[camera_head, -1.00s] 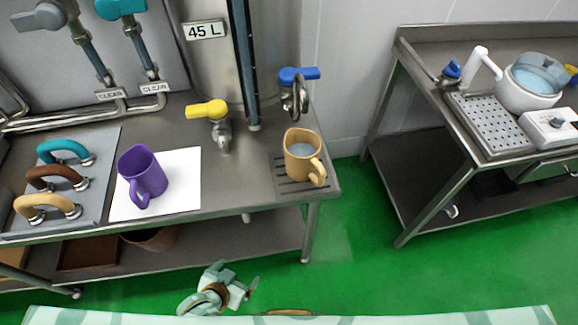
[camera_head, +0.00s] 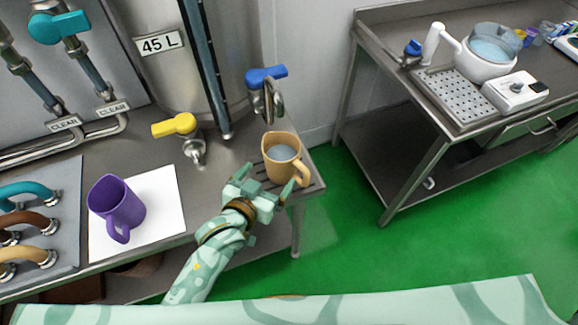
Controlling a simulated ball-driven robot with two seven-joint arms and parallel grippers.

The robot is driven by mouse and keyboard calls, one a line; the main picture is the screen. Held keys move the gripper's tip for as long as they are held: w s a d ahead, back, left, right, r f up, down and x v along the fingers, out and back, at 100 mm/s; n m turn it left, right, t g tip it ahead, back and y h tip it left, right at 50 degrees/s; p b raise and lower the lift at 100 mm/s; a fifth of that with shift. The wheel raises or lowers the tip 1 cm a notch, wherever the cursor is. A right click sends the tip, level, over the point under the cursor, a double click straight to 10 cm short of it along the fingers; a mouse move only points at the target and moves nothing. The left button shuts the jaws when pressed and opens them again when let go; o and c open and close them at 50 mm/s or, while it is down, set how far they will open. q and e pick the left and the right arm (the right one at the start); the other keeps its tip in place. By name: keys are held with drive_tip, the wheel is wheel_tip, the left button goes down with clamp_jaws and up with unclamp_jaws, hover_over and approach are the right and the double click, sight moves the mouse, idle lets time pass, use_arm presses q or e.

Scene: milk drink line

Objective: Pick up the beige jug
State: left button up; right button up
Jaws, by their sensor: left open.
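The beige jug (camera_head: 284,160) stands upright on the slotted drain grate at the right end of the steel table, below the blue-handled tap. It holds a pale liquid, and its handle points toward the front right. My left gripper (camera_head: 268,182) is at the front left of the jug, with its fingers spread. One finger is near the jug's left side and the other near its handle; I cannot tell whether either touches. The drain grate is partly hidden by the gripper. My right gripper is not in view.
A purple jug (camera_head: 117,207) stands on a white sheet (camera_head: 165,211) at the left. The yellow-handled tap (camera_head: 181,131) and the blue-handled tap (camera_head: 265,82) stick out from the tank behind. A second steel table (camera_head: 385,70) stands at the right, with green floor between.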

sight(274, 168)
use_arm(q)
drive_tip(key=x, duration=0.4)
drive_tip(key=shift+a+b, duration=0.15)
drive_tip(key=shift+b, duration=0.15)
drive_tip(key=b+x, duration=0.1)
drive_tip(key=x, duration=0.4)
drive_tip(key=shift+f+b, duration=0.2)
drive_tip(key=shift+b, duration=0.15)
drive_tip(key=shift+r, duration=0.1)
drive_tip(key=shift+c, duration=0.9)
drive_tip(key=c, duration=1)
drive_tip(key=shift+c, duration=0.7)
drive_tip(key=shift+r, duration=0.1)
